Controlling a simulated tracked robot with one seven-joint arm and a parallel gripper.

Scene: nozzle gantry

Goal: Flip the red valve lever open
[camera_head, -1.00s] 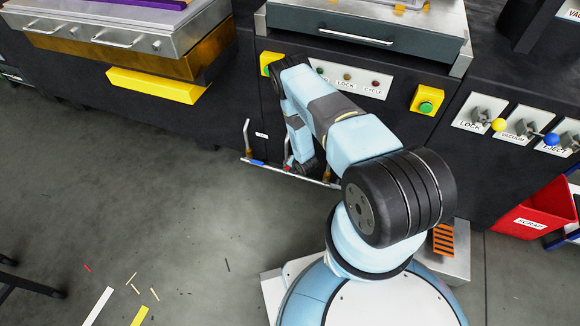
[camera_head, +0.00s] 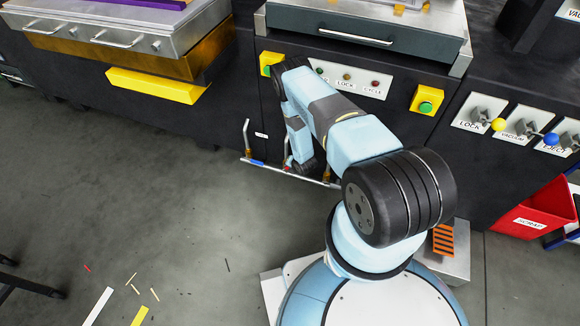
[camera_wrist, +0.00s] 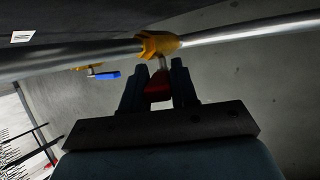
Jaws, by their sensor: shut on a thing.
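In the wrist view, the red valve lever (camera_wrist: 158,88) sits between the two dark fingers of my gripper (camera_wrist: 158,92), which is shut on it. The lever's metal stem runs up to a brass valve body (camera_wrist: 159,44) on a steel pipe. Part of the lever is hidden by the fingers. In the head view, the pipe (camera_head: 300,177) runs low along the black machine front. My arm reaches down to it there and hides most of the gripper and the red lever.
A blue valve lever (camera_wrist: 107,75) hangs on the same pipe, to the left; it also shows in the head view (camera_head: 257,162). A yellow-boxed green button (camera_head: 425,107) and a red scrap bin (camera_head: 535,210) are to the right.

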